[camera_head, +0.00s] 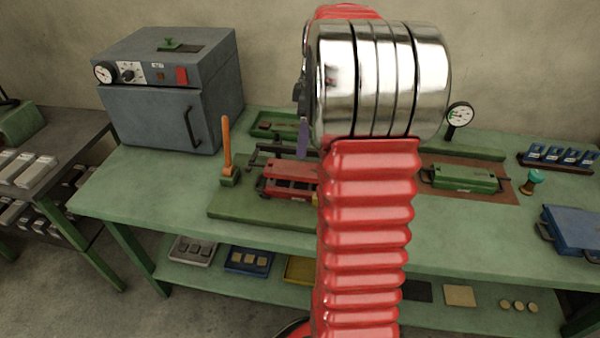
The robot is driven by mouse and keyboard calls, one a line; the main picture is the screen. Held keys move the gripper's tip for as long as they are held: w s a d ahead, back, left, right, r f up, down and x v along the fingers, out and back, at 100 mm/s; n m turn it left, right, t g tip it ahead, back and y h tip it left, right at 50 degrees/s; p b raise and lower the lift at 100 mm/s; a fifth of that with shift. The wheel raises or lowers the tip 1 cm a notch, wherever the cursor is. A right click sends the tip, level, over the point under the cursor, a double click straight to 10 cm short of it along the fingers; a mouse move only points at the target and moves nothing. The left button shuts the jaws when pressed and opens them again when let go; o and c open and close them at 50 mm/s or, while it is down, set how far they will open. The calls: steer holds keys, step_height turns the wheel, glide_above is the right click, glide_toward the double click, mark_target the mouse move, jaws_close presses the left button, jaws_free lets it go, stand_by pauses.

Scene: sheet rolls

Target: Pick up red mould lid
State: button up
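A red mould block, which looks like the red mould lid (288,181), sits on the green press base (240,205) left of the centre. Its right end is hidden behind my red arm. A dark frame bar lies just behind it. My gripper (302,138) is mostly hidden behind my chrome wrist joint; only a dark part and a purple tip show at the joint's left side. In the picture the tip appears just above the red block. I cannot tell its distance from the block, or whether the gripper is open or shut.
An upright orange lever (227,142) stands left of the red block. A grey oven (165,95) stands at the back left. A green mould (463,178), a dial gauge (459,116), a green-topped stamp (533,181) and a blue case (575,228) are on the right. The bench front is largely clear.

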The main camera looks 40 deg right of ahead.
glide_above(302, 169)
step_height(302, 169, down, 6)
steer(key=shift+d+r, duration=0.15)
steer(key=shift+r, duration=0.1)
steer(key=shift+f, duration=2.6)
steer(key=shift+r, duration=0.1)
steer(key=c, duration=1.8)
